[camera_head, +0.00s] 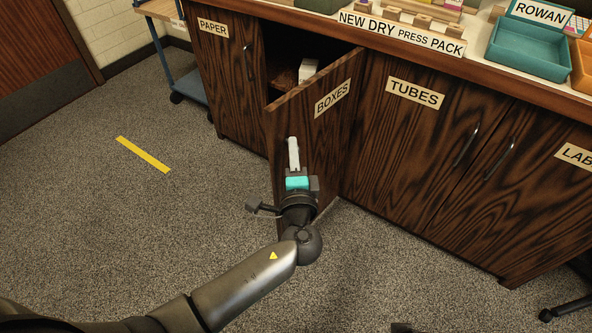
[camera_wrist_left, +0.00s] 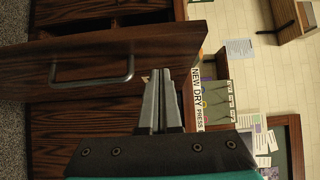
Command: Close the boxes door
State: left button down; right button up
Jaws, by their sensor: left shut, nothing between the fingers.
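The BOXES door (camera_head: 330,125) is dark striped wood with a white label and stands open, swung out from the cabinet front. Dark shelf space (camera_head: 290,50) shows behind it, with a brown item and a white box inside. My left gripper (camera_head: 293,142) is shut and empty, in front of the door's outer face near its free edge. In the left wrist view the shut fingers (camera_wrist_left: 160,98) lie beside the door (camera_wrist_left: 150,45), with its bar handle (camera_wrist_left: 92,72) to their left. I cannot tell whether they touch the door.
The PAPER door (camera_head: 217,60) is left of the opening, the TUBES door (camera_head: 410,140) right of it; both are shut. A blue cart (camera_head: 180,75) stands at the far left. Carpet with a yellow strip (camera_head: 143,154) is clear left of the door. A teal tray (camera_head: 528,55) sits on the counter.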

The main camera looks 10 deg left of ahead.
aim_at(279, 130)
pick_arm(q)
jog(key=shift+w+a, duration=0.35)
jog(key=shift+a, duration=0.45)
jog(key=shift+w+a, duration=0.3)
jog(key=shift+a, duration=0.45)
jog(key=shift+a, duration=0.1)
